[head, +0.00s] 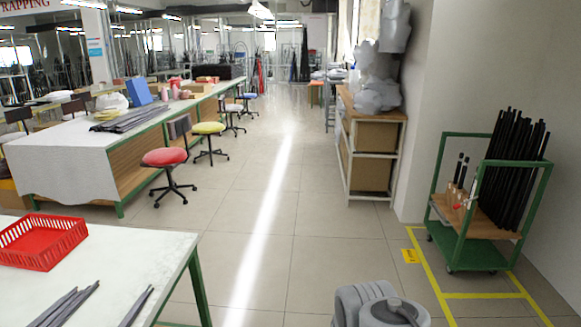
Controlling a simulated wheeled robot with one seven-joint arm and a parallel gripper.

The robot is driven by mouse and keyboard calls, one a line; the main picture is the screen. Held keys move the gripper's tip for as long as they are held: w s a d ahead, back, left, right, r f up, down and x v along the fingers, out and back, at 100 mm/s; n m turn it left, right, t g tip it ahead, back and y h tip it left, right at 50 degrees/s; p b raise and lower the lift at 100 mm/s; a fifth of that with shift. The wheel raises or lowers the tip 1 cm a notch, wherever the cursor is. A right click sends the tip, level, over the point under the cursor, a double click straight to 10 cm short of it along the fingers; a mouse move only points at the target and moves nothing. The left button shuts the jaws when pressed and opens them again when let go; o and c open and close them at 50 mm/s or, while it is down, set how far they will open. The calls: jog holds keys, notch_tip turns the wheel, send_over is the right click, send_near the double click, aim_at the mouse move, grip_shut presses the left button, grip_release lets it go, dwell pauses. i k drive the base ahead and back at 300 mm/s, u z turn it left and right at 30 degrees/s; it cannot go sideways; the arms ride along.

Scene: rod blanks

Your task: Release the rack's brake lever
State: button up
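The green wheeled rack (479,257) stands at the right of the head view, close to the right wall and inside a yellow floor outline. Several long black rods (512,170) lean upright in it, above a wooden shelf (484,215). Casters (450,271) show under its base. A small red part (470,204) sits at the shelf's left side near two short black-topped pieces; I cannot tell what it is. I cannot make out the brake lever for certain. A grey part of my arm shows at the bottom centre, well short of the rack. My gripper is not in view.
A white-topped table (140,262) with a red basket (42,241) and dark rods fills the lower left. A red stool (166,158) and long workbench stand beyond. A shelf with cartons (371,150) stands left of the wall corner. The tiled aisle is clear.

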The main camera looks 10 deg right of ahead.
aim_at(456, 206)
jog(key=z, duration=0.05)
jog(key=i, duration=2.15)
jog(key=z, duration=1.25)
jog(key=i, duration=1.15)
jog(key=z, duration=0.65)
